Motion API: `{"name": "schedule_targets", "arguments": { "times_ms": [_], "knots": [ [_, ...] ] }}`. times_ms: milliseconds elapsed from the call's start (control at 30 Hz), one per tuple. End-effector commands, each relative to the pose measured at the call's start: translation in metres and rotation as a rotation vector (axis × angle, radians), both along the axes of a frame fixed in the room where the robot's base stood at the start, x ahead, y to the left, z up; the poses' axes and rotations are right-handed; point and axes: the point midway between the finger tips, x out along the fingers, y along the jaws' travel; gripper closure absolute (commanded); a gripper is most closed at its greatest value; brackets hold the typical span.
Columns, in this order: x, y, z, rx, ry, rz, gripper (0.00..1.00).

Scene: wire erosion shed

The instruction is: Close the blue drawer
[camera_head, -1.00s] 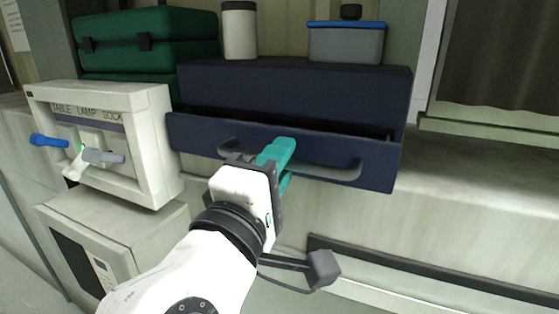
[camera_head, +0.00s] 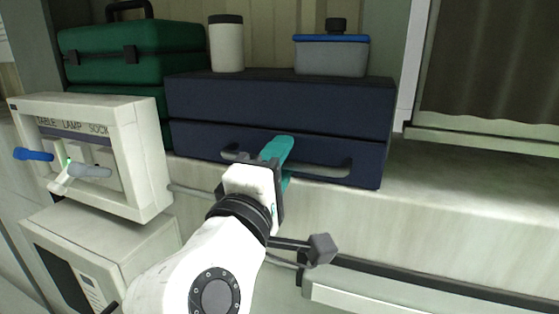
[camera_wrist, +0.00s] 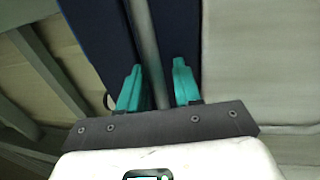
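The blue drawer (camera_head: 205,143) is the lower dark-blue front of a small cabinet (camera_head: 280,103) in the head view. Its front looks flush with the cabinet body, and only a thin seam shows between them. A grey bar handle (camera_head: 325,171) runs across the front. My gripper (camera_head: 280,152) is at the handle's middle, with teal fingers against the drawer front. In the wrist view the handle (camera_wrist: 146,50) passes between the two fingers (camera_wrist: 158,88). The fingers are apart, with visible gaps on both sides of the bar.
A white canister (camera_head: 227,45) and a blue-lidded grey container (camera_head: 331,56) stand on the cabinet. Green cases (camera_head: 130,55) stand at the left. The pale counter is clear at the right.

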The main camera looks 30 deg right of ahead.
Motion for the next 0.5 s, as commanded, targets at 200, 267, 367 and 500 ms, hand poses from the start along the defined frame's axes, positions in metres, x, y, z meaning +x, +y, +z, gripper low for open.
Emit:
{"name": "schedule_targets", "arguments": {
  "times_ms": [200,267,367,500],
  "knots": [
    [-0.009,0.015,-0.006,0.000,0.002,0.003,0.65],
    [-0.016,0.023,-0.008,-0.001,0.002,0.005,0.65],
    [-0.027,0.039,-0.012,-0.001,0.001,0.005,0.65],
    [-0.043,0.060,-0.016,0.000,0.000,0.004,0.65]
  ]
}}
